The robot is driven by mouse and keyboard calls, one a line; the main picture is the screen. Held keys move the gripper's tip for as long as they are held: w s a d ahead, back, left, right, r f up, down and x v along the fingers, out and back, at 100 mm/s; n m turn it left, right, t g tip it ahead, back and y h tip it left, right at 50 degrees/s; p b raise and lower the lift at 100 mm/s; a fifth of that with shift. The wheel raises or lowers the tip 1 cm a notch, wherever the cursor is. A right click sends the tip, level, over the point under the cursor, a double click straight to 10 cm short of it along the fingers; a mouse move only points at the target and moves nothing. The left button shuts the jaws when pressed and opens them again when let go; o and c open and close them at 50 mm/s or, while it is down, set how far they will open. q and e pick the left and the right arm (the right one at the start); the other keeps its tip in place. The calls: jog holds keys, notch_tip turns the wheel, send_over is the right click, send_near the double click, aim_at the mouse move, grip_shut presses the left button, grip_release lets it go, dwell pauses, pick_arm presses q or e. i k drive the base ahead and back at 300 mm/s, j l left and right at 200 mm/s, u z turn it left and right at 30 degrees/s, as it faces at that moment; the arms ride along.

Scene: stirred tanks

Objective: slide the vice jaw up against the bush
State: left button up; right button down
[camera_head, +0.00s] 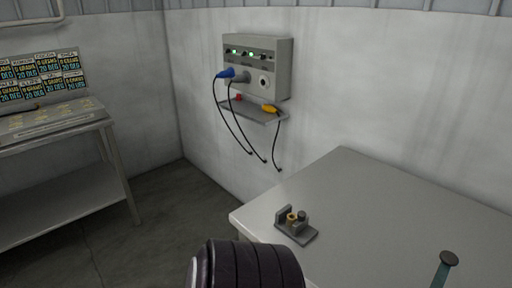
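A small grey vice (297,233) sits on the grey table near its left edge. A brass-coloured bush (292,217) stands in it, just right of an upright grey plate (283,214). A darker rounded grey part (303,216) stands close on the right of the bush. I cannot tell which of these two parts is the sliding jaw, or whether either touches the bush. Neither of my grippers is in view.
The table top (400,205) is mostly bare. A teal post with a grey round cap (449,258) stands at bottom right. A wall box (262,68) with cables and a small shelf hangs behind. A metal bench (55,125) stands left. A dark ribbed shape fills bottom centre.

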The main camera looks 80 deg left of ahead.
aim_at(302, 219)
jog(key=u, duration=2.15)
jog(key=i+l+u, duration=0.1)
jog(key=i, duration=0.25)
jog(key=i+l+u, duration=0.1)
jog(key=i, duration=0.2)
